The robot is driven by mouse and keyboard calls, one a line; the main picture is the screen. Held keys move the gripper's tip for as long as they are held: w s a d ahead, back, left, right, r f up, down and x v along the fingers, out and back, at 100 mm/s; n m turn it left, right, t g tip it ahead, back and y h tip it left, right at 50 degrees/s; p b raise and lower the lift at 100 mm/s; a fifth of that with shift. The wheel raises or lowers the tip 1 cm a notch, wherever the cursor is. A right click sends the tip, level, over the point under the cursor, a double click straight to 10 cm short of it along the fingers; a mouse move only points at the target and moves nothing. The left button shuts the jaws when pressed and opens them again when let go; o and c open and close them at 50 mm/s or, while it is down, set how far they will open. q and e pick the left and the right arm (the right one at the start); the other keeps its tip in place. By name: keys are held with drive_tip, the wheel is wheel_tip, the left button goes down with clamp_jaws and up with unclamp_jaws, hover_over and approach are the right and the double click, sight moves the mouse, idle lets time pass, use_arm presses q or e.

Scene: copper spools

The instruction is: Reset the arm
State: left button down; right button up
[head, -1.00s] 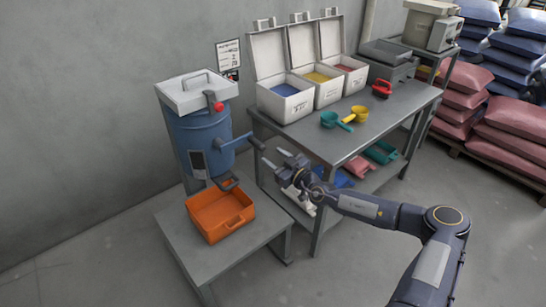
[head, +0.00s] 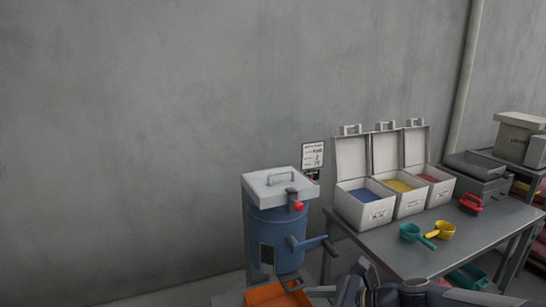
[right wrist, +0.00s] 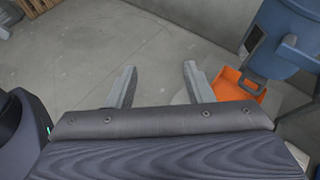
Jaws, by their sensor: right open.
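My right gripper (right wrist: 160,78) is open and empty in the right wrist view, its two fingers apart over bare floor. In the head view my right arm shows only at the bottom edge, in front of the table, with most of it cut off. The orange tray (head: 278,294) sits below the blue drum machine (head: 277,238). In the right wrist view the tray (right wrist: 238,84) and the machine (right wrist: 287,45) are to the right of the fingers, apart from them. My left gripper is not in view.
A grey table (head: 400,255) holds open white bins of blue, yellow and red material. A green scoop (head: 411,232), a yellow scoop (head: 442,230) and a red scoop (head: 471,204) lie on it. Grey boxes stand at the right. A bare wall fills the left.

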drive_tip(key=s+d+f+n+h, duration=0.1)
drive_tip(key=s+d+n+h, duration=0.2)
drive_tip(key=s+d+n, duration=0.3)
drive_tip(key=s+d+f+n+h, duration=0.1)
drive_tip(key=s+d+n+h, duration=0.3)
drive_tip(key=s+n, duration=1.1)
drive_tip(key=shift+s+d+f+h, duration=0.15)
drive_tip(key=shift+s+d+h, duration=0.2)
drive_tip(key=shift+d, duration=0.75)
